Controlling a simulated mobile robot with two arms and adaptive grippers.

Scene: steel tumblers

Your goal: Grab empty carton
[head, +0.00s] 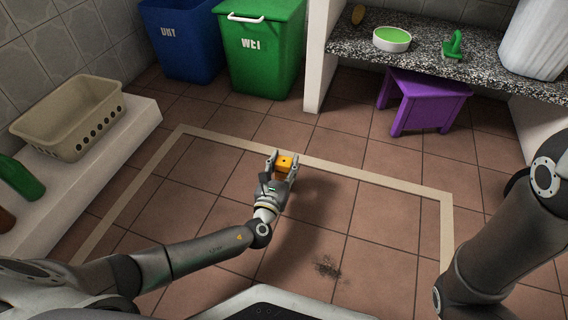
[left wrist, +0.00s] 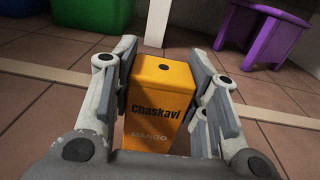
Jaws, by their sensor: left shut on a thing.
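The carton is a small orange box (head: 285,163) marked "Chaskavi MANGO", with a dark round spot on its top. It also shows in the left wrist view (left wrist: 160,100), upright between the fingers. My left gripper (head: 284,165) is shut on it, with a finger pad along each side. The gripper and carton are out over the tiled floor, near the far strip of the pale outline. Whether the carton is empty cannot be seen. My right arm comes in at the right edge of the head view, but its gripper is out of view.
A blue bin (head: 185,50) and a green bin (head: 262,55) stand at the back. A purple stool (head: 425,100) is under a speckled counter (head: 400,62) with a green bowl (head: 391,39). A beige crate (head: 70,135) sits on a white ledge at left.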

